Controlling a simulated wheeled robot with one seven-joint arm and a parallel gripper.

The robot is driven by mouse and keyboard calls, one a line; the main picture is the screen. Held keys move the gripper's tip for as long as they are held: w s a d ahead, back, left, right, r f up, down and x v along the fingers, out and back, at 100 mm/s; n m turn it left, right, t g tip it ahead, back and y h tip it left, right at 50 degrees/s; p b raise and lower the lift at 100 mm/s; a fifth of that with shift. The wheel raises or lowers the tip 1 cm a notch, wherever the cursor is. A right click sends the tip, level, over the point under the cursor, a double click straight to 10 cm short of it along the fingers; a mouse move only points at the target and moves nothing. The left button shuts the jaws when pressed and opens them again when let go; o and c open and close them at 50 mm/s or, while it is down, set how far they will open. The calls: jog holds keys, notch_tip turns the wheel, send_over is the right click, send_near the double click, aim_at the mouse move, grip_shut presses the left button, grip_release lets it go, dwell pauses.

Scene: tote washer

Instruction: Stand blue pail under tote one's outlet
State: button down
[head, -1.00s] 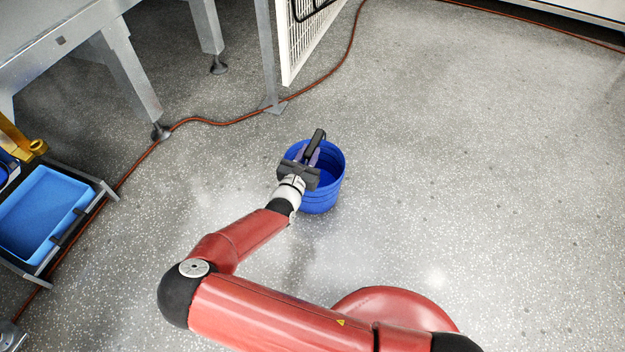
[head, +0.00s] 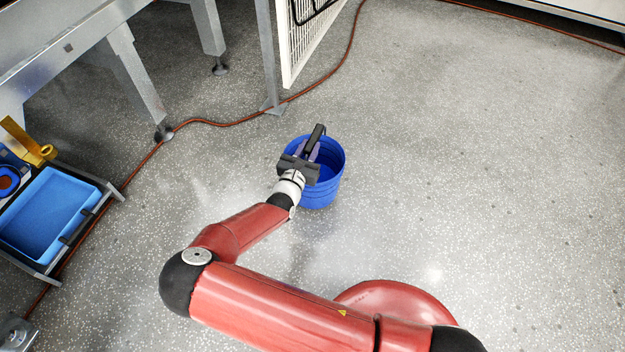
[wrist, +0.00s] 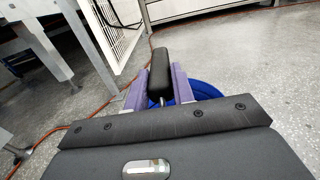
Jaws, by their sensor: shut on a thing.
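The blue pail (head: 322,192) is in the middle of the head view, upright, its open top facing up. My gripper (head: 313,149) is over the pail's near left part, shut on the pail's black handle grip (head: 316,137). In the wrist view the black grip (wrist: 159,76) sits between my two purple fingers, and part of the blue pail (wrist: 205,90) shows behind them. My gripper hides part of the pail's rim. I cannot tell whether the pail's base touches the floor. I cannot make out tote one or its outlet in these frames.
A low cart with a light blue tray (head: 85,191) and a yellow fitting (head: 47,151) stands at the left. A grey metal frame with legs (head: 137,85) is at the upper left, beside a white mesh panel (head: 300,55). An orange cable (head: 225,123) crosses the floor. The right side is clear floor.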

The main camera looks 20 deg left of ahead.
jog(key=shift+r+p, duration=1.3)
jog(key=shift+r, duration=0.3)
jog(key=d+r+m+g+h, duration=0.2)
jog(key=d+m+h, duration=0.1)
jog(key=d, duration=0.8)
jog(key=d+r+m+g+h, duration=0.2)
jog(key=d+h, duration=0.3)
jog(key=d, duration=0.6)
jog(key=s+d+r+m+g+h, duration=0.1)
jog(key=d+r+m+g+h, duration=0.2)
jog(key=d, duration=0.9)
jog(key=shift+m+h+p, duration=0.45)
jog(key=shift+m+h, duration=0.25)
jog(key=shift+h, duration=0.1)
jog(key=shift+r, duration=0.1)
